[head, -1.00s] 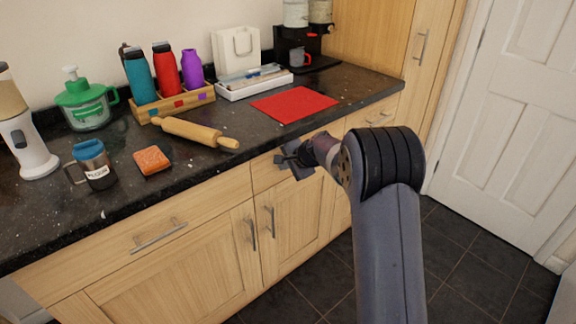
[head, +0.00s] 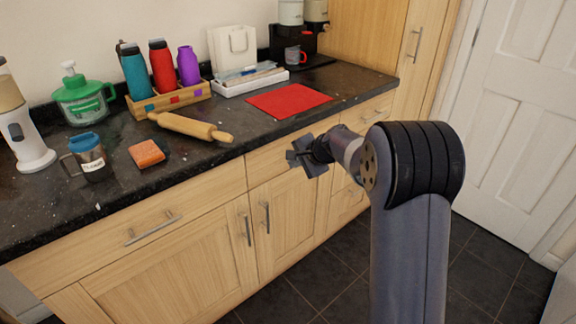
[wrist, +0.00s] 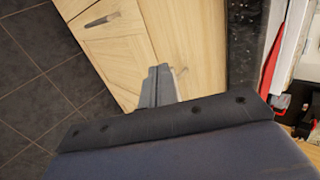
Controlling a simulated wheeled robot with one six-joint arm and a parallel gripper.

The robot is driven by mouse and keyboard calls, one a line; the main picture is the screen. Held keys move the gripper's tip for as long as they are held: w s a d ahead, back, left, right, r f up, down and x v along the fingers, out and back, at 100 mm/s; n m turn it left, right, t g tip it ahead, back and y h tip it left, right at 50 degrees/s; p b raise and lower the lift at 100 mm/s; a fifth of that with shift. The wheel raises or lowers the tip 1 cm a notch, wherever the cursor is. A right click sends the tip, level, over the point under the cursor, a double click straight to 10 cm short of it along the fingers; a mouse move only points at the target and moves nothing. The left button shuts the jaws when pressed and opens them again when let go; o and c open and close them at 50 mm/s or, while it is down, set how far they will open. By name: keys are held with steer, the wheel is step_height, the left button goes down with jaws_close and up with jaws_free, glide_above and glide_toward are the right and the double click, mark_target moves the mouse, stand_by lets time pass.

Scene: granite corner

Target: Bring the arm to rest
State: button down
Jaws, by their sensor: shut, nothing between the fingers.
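My gripper (head: 301,157) shows in the head view in front of the counter's drawer fronts, just below the counter edge. It is shut and empty. My arm runs from the bottom right of the head view up to a dark rounded joint and then left to the gripper. In the wrist view the gripper (wrist: 158,85) points toward the wooden cabinet fronts, its fingers together.
The dark counter (head: 215,170) holds a red mat (head: 288,100), a rolling pin (head: 188,126), an orange sponge (head: 147,153), a mug (head: 90,157), and a bottle crate (head: 170,101). Wooden cabinets (head: 160,270) stand below. The tiled floor (head: 320,275) and white door (head: 520,130) lie right.

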steer(key=v, duration=0.5)
steer(key=shift+s, duration=0.1)
glide_toward(274, 164)
step_height(274, 164, down, 3)
steer(key=w+a, duration=0.2)
steer(key=shift+w+f+p, duration=0.35)
steer(key=shift+f, duration=0.05)
steer(key=shift+w+a, duration=0.25)
steer(key=shift+w, duration=0.1)
steer(key=shift+s, duration=0.1)
